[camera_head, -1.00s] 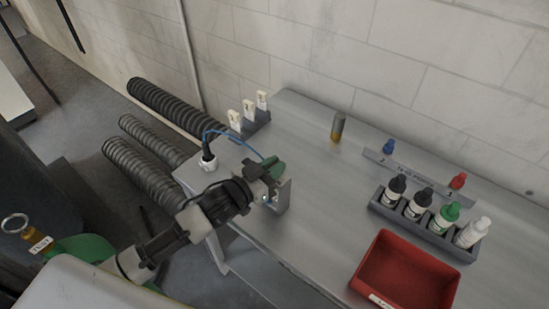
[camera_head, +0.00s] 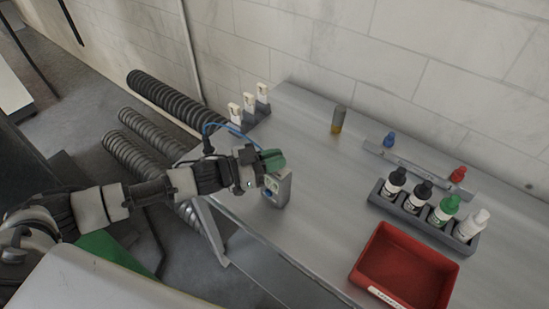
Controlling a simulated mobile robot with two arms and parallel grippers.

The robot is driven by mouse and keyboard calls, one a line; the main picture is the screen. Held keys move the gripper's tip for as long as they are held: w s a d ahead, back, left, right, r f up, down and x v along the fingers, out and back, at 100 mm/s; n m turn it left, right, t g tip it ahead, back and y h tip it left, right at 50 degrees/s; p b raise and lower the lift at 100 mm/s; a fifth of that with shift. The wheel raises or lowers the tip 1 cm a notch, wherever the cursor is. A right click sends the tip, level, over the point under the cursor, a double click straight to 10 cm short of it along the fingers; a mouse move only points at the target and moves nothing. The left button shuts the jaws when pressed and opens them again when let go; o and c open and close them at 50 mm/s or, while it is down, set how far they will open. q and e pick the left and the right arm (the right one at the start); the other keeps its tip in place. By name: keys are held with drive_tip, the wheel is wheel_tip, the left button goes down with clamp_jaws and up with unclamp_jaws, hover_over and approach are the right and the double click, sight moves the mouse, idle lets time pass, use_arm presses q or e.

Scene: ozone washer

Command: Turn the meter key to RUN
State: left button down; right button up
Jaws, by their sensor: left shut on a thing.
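The meter (camera_head: 283,190) is a small grey box near the left end of the grey bench, with a blue round part (camera_head: 267,194) on its side facing me. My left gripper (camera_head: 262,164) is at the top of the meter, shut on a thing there. That thing is mostly hidden by the fingers; it appears to be the meter key. A green piece (camera_head: 273,160) shows at the fingertips, and I cannot tell whether it belongs to the key or the gripper. The key's position and any RUN mark are not readable. My right gripper is out of view.
On the bench (camera_head: 320,190) are a red tray (camera_head: 400,262), a bottle rack (camera_head: 462,240), a grey-and-amber cylinder (camera_head: 338,119) and a strip with blue and red caps (camera_head: 415,170). A blue cable (camera_head: 228,126) runs behind my gripper. Ribbed hoses (camera_head: 170,105) lie left.

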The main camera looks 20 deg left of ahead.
use_arm(q)
drive_tip(key=shift+d, duration=0.1)
idle(0.8)
drive_tip(key=c, duration=1.2)
unclamp_jaws()
drive_tip(key=shift+o, duration=0.2)
drive_tip(key=b+v, duration=0.3)
drive_tip(key=v, duration=0.8)
drive_tip(key=shift+b, duration=0.3)
